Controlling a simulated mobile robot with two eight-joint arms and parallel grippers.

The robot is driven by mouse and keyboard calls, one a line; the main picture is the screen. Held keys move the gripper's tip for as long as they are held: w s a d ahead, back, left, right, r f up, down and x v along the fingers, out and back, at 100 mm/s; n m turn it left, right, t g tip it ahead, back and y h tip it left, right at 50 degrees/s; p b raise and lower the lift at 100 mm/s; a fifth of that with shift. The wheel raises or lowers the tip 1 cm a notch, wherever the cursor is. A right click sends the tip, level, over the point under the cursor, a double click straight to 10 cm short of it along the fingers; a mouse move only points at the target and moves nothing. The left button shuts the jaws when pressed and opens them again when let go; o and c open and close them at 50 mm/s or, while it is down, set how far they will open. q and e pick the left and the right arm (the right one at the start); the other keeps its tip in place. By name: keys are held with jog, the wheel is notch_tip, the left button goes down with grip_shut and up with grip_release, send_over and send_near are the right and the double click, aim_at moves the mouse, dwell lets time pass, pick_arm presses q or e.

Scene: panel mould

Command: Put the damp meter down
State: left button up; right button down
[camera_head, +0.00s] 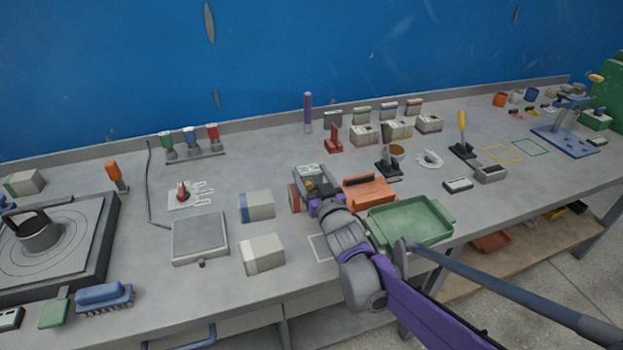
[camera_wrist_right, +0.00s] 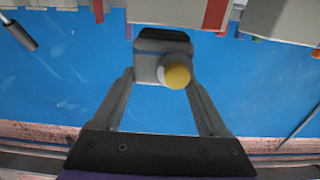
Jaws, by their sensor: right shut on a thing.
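My right gripper (camera_head: 316,180) is over the middle of the bench, reached from the lower right. In the right wrist view its two fingers (camera_wrist_right: 160,85) are shut on a small pale grey body with a dark end and a round yellow knob, which I take to be the damp meter (camera_wrist_right: 147,70). In the head view the gripper largely hides the held thing, and whether it touches the bench is unclear. My left gripper is not in view.
A pale outline (camera_head: 318,248) is marked on the bench near the front edge, partly behind my arm. A green tray (camera_head: 446,220) and an orange block (camera_head: 368,193) stand to the right. Pale blocks (camera_head: 262,254) stand to the left. A blue wall (camera_head: 300,50) rises behind.

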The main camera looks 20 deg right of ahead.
jog(key=shift+f, duration=0.3)
grip_release()
jog(key=shift+r, duration=0.15)
jog(key=s, duration=1.2)
jog(key=shift+d+p, duration=0.2)
jog(key=shift+p, duration=0.2)
dwell(1.2)
